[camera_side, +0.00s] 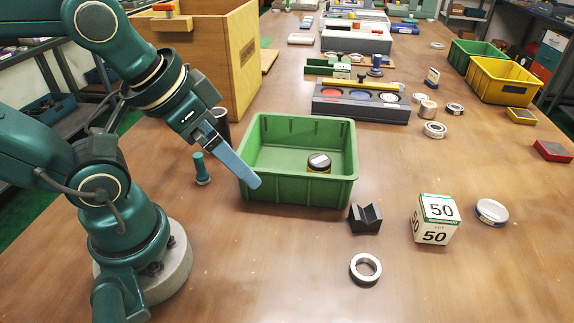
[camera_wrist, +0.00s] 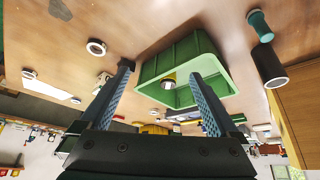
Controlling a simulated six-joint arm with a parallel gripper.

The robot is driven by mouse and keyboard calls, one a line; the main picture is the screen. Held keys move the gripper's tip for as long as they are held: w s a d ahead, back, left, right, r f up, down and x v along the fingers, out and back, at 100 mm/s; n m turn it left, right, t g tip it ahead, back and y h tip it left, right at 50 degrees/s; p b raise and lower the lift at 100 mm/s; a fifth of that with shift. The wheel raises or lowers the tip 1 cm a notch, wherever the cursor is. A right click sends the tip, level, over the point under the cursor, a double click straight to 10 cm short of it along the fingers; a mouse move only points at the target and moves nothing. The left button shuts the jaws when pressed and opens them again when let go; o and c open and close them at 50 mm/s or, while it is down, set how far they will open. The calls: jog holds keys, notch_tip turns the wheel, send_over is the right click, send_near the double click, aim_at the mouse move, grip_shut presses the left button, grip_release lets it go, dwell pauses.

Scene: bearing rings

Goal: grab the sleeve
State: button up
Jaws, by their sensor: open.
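My gripper (camera_side: 254,182) reaches down over the left front wall of the green bin (camera_side: 345,192); the side view shows mainly one blue finger. In the wrist view my gripper (camera_wrist: 161,70) has its two fingers wide apart with nothing between them. A dark hollow cylinder (camera_side: 221,125), perhaps the sleeve, stands behind the forearm, partly hidden; it also shows in the wrist view (camera_wrist: 271,66). A silver ring (camera_side: 366,258) lies flat on the table in front. A dark, pale-topped round piece (camera_side: 319,167) is inside the bin. I cannot tell for certain which is the sleeve.
A teal peg (camera_side: 201,170) stands left of the bin. A black V-block (camera_side: 365,221), a white "50" box (camera_side: 436,222) and a round tin (camera_side: 491,211) stand to the right. A wooden cabinet (camera_side: 215,60) is behind. The front right table is clear.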

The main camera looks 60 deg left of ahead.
notch_tip(320, 180, up, 5)
jog(key=m+g+y, duration=1.1)
jog(key=m+y, duration=0.1)
jog(key=m, duration=0.2)
send_over(219, 112)
jog(key=d, duration=0.1)
jog(key=shift+y, duration=0.3)
notch_tip(219, 112, down, 13)
jog(key=shift+w+r, duration=0.1)
jog(key=shift+x, duration=2.45)
grip_shut()
